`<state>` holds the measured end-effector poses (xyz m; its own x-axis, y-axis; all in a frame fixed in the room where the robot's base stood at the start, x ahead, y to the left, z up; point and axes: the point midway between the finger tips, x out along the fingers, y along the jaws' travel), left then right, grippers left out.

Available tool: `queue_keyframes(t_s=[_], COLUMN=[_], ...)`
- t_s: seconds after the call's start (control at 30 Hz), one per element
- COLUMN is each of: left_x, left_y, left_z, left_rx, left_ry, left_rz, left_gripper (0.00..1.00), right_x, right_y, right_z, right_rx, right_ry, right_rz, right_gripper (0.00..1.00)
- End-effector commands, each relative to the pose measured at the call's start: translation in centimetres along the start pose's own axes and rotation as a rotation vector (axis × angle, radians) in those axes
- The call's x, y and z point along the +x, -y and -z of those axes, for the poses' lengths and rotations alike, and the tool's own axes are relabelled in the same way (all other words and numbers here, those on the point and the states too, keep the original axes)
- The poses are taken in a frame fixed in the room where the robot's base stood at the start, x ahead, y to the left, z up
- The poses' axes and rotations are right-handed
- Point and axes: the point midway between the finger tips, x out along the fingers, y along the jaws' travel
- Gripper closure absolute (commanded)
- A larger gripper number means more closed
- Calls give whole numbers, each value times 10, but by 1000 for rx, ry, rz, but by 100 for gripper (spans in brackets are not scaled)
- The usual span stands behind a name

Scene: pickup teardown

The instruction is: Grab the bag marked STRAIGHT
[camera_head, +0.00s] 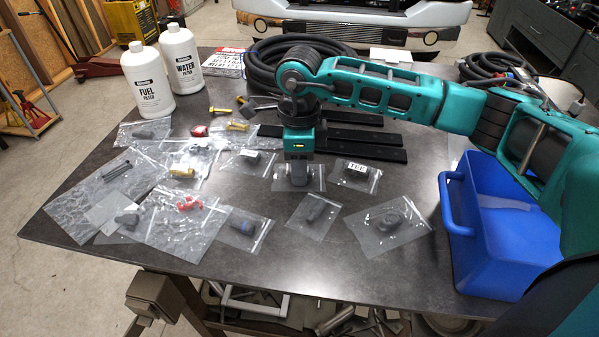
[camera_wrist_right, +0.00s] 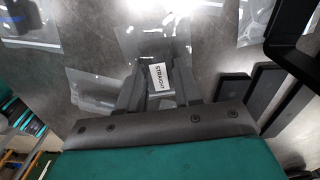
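The bag marked STRAIGHT is a small clear bag with a white label (camera_wrist_right: 158,76), which reads STRAIGHT in the right wrist view. It lies on the dark table. In the head view, the clear bag (camera_head: 318,184) under my right gripper (camera_head: 296,175) appears to be the same one; its label is hidden there. My right gripper points down over it. In the right wrist view the fingers (camera_wrist_right: 160,88) are apart, one on each side of the label. Whether they touch the bag cannot be told. My left gripper is not in view.
Other clear bags lie close by, including one marked TEE (camera_head: 357,168) just right. Black bars (camera_head: 360,138) lie behind. A blue bin (camera_head: 455,235) stands at the right. Two white bottles (camera_head: 148,85) and a black hose coil (camera_head: 265,62) are at the back. The front table strip is clear.

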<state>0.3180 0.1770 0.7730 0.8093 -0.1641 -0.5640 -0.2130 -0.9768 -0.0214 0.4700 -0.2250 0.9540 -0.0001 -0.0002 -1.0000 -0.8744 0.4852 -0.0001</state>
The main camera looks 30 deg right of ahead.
Motion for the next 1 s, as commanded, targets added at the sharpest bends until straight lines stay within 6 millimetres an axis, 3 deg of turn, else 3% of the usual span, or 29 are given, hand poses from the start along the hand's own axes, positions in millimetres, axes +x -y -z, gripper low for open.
queue_keyframes(t_s=[0.3, 0.67, 0.87, 1.0], left_x=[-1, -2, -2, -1], left_y=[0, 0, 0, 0], left_z=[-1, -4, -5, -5], left_rx=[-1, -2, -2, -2], left_ry=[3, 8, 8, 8], left_rz=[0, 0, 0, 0], left_gripper=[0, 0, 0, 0], right_x=[0, -6, -31, -62], right_y=[0, 1, 1, 1], right_z=[0, 0, 0, 0], right_rx=[0, 1, 0, -1], right_ry=[0, 2, 2, 4], right_rz=[0, 2, 4, 5], right_gripper=[96, 96, 96, 96])
